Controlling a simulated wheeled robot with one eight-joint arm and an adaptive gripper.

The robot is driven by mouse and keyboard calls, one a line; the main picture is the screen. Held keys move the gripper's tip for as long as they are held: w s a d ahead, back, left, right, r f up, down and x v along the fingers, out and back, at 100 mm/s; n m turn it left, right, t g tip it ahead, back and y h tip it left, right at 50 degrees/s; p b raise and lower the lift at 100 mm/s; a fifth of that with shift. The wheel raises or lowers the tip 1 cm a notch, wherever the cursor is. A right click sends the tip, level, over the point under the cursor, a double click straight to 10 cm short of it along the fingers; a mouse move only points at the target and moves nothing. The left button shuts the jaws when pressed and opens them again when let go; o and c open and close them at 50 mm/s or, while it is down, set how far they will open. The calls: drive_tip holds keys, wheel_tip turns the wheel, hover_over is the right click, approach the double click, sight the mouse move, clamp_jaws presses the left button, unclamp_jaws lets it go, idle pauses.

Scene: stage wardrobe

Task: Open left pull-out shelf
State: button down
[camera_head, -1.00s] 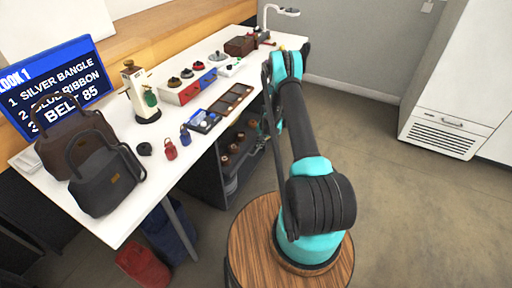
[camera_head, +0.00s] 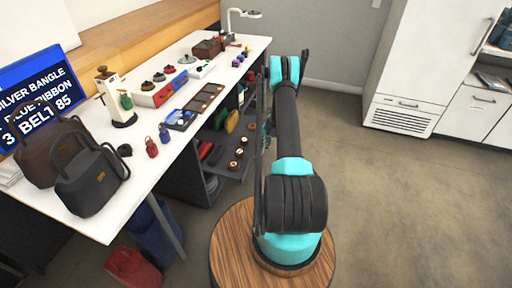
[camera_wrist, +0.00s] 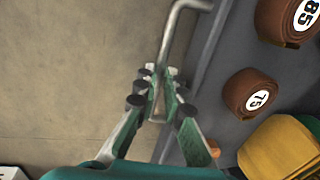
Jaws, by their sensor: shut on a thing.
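The pull-out shelf (camera_head: 228,171) under the white table stands out toward my arm, carrying rolled brown belts and green, yellow and red items. In the wrist view, the shelf's grey surface (camera_wrist: 222,60) lies at the right, with brown belt rolls marked 85 (camera_wrist: 285,22) and 75 (camera_wrist: 249,92). A metal bar handle (camera_wrist: 173,37) runs along its edge. My gripper (camera_wrist: 160,92) is shut on this handle, its fingers on both sides of the bar. In the head view my arm hides the gripper and the handle.
The white table (camera_head: 180,150) holds two dark bags (camera_head: 90,180), a small stand (camera_head: 118,100) and trays. A red bag (camera_head: 133,268) lies on the floor below it. A white cabinet (camera_head: 405,100) stands at the back right. The floor to the right is clear.

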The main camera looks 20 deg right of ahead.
drive_tip(key=shift+s+d, duration=0.6)
drive_tip(key=shift+d, duration=0.25)
drive_tip(key=shift+s+d, duration=0.6)
drive_tip(key=shift+d, duration=0.25)
drive_tip(key=c, duration=1.6)
unclamp_jaws()
drive_tip(key=shift+r, duration=0.1)
wheel_tip(320, 180, up, 12)
drive_tip(key=s+d, duration=0.1)
drive_tip(key=shift+s+d+f, duration=0.15)
drive_tip(key=shift+d+f, duration=0.05)
drive_tip(key=shift+d, duration=0.2)
